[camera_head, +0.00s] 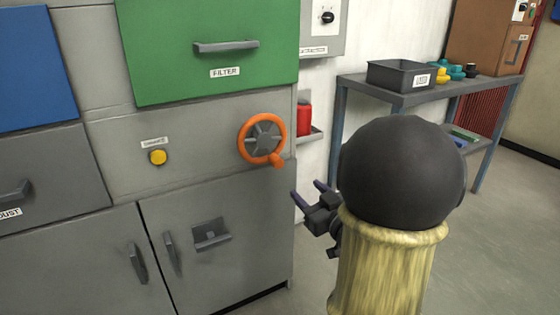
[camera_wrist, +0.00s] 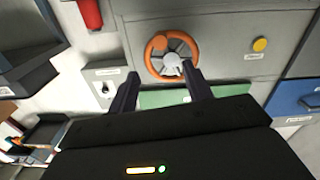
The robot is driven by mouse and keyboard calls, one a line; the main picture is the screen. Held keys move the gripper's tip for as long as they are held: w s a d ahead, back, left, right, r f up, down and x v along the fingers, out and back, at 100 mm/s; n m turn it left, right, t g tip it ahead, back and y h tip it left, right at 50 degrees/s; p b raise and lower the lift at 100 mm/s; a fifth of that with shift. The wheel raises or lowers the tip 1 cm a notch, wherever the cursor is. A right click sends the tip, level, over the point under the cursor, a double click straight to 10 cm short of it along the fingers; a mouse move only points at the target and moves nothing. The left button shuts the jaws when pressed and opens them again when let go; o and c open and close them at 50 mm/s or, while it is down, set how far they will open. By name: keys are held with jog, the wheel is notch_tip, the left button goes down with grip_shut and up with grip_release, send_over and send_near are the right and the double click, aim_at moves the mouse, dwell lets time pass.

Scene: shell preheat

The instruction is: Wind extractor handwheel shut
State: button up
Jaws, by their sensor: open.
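The extractor handwheel (camera_head: 263,139) has an orange rim, a grey spoked hub and an orange knob at its lower right. It is mounted on the front of the grey cabinet, below the green filter door. In the wrist view the handwheel (camera_wrist: 172,56) shows upside down, just beyond the fingertips, with its knob at the upper left. My gripper (camera_head: 309,193) is to the right of the handwheel and apart from it in the head view. Its two fingers (camera_wrist: 161,75) are spread wide with nothing between them. My arm hides part of the scene at right.
A green FILTER door (camera_head: 205,50) with a bar handle is above the wheel. A yellow button (camera_head: 158,157) is to its left. A red cylinder (camera_head: 304,118) sits on a wall bracket to the right. A table with a grey bin (camera_head: 398,76) stands behind my arm. Open floor lies at right.

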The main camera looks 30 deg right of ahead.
aim_at(279, 165)
jog(key=w+p, duration=0.1)
jog(key=w, duration=0.4)
jog(key=w+p, duration=0.2)
jog(key=w, duration=0.2)
jog(key=w+p, duration=0.2)
jog(key=w, duration=0.3)
jog(key=shift+w+a, duration=0.3)
jog(key=shift+w, duration=0.05)
grip_shut()
